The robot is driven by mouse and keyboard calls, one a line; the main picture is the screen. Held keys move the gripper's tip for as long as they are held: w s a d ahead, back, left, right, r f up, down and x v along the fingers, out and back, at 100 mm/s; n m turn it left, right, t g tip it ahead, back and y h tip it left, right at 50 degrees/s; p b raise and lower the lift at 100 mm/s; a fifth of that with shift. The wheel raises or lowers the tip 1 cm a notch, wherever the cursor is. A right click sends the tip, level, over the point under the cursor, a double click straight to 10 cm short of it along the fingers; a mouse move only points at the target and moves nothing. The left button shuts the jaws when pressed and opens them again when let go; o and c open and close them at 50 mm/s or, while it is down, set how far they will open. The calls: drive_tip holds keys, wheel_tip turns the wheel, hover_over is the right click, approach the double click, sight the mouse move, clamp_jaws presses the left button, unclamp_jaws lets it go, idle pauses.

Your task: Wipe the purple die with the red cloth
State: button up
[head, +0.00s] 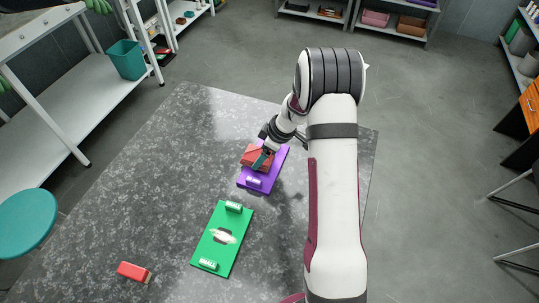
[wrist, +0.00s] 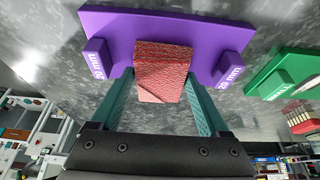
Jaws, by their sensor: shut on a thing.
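The purple die (head: 264,179) is a flat purple plate with a raised block near each end, on the grey stone table. It also fills the upper part of the wrist view (wrist: 205,33), where its blocks carry white lettering. The red cloth (head: 252,155) is a folded, textured red piece; it shows at the middle of the die in the wrist view (wrist: 163,62). My gripper (head: 266,158) is over the die with its teal fingers shut on the cloth, one on each side. Whether the cloth presses on the die's surface is hard to tell.
A green die (head: 220,243) with a pale mark and white-lettered blocks lies in front of the purple one. The table (head: 150,170) is clear at the left. A teal stool (head: 25,222) stands beyond its edge.

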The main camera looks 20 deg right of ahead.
drive_tip(key=shift+w+a+r, duration=0.1)
drive_tip(key=shift+r, duration=4)
